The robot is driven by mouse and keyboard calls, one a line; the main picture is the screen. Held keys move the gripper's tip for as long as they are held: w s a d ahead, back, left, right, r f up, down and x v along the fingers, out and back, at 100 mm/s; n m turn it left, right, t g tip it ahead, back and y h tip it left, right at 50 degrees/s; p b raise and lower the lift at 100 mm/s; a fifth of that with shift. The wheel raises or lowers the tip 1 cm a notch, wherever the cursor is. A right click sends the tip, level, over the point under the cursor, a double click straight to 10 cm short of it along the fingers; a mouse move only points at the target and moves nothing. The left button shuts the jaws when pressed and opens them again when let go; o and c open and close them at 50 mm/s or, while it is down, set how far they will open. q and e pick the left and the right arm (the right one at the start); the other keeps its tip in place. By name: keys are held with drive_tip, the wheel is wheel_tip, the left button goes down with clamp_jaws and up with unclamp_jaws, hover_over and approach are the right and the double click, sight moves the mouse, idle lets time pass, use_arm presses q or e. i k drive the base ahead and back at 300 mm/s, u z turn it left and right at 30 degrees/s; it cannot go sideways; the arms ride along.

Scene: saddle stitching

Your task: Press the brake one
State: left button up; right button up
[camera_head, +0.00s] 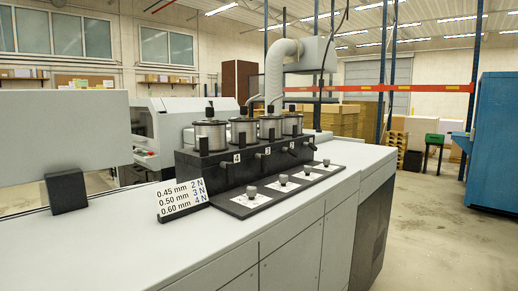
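A dark wire-feed unit (196,168) stands on the grey machine top, with several silver wire spools (210,134) in a row along it. White number tags mark its front; I read a 4 tag (237,158) at the near left and a 3 tag (267,151) farther right. The tags beyond are too small to read surely. Dark levers or pegs stick out of the front. I cannot tell which part is brake one. Neither gripper is in view.
A sign (182,200) lists 0.45 mm 2 N, 0.50 mm 3 N, 0.60 mm 4 N. A grey panel (60,135) stands at left. The machine top (110,250) is clear in front. A blue cabinet (495,140) stands at right beyond open floor (430,240).

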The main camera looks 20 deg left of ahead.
sight(310, 145)
drive_tip(key=u, duration=0.35)
drive_tip(key=k, duration=0.65)
drive_tip(key=z, duration=0.35)
drive_tip(key=i, duration=0.35)
drive_tip(key=z, duration=1)
drive_tip(key=i, duration=0.9)
drive_tip(key=z, duration=0.3)
drive_tip(key=i, duration=1.05)
drive_tip(key=u, duration=1.1)
drive_tip(key=i, duration=0.7)
drive_tip(key=u, duration=0.7)
